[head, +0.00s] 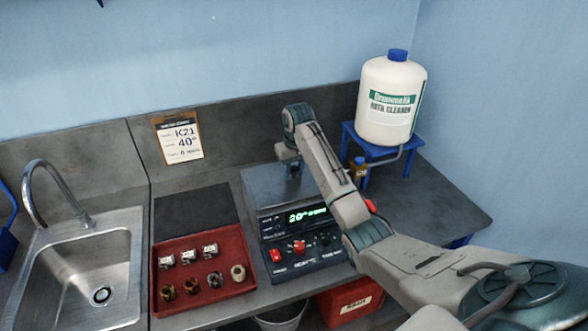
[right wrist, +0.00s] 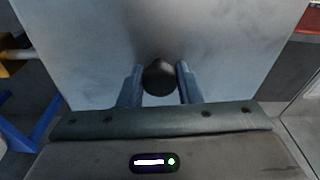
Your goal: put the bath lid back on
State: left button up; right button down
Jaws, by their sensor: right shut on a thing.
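The bath (head: 300,245) is a dark unit with a green lit display and red and dark knobs on its front. Its flat silver lid (head: 262,190) lies over the top of the bath; I cannot tell if it rests fully on the rim. My right gripper (head: 290,168) reaches down over the lid and is shut on its round black knob. In the right wrist view the knob (right wrist: 159,77) sits between the two fingers, and the lid (right wrist: 100,60) fills most of the picture. The opening of the bath is hidden. My left gripper is not in view.
A red tray (head: 188,300) with several small pieces and a dark mat (head: 195,215) lie left of the bath. A steel sink (head: 85,270) is further left.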

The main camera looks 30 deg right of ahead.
jog(key=shift+f, duration=0.25)
jog(key=shift+c, duration=2.4)
grip_release()
jog(key=shift+r, duration=3.5)
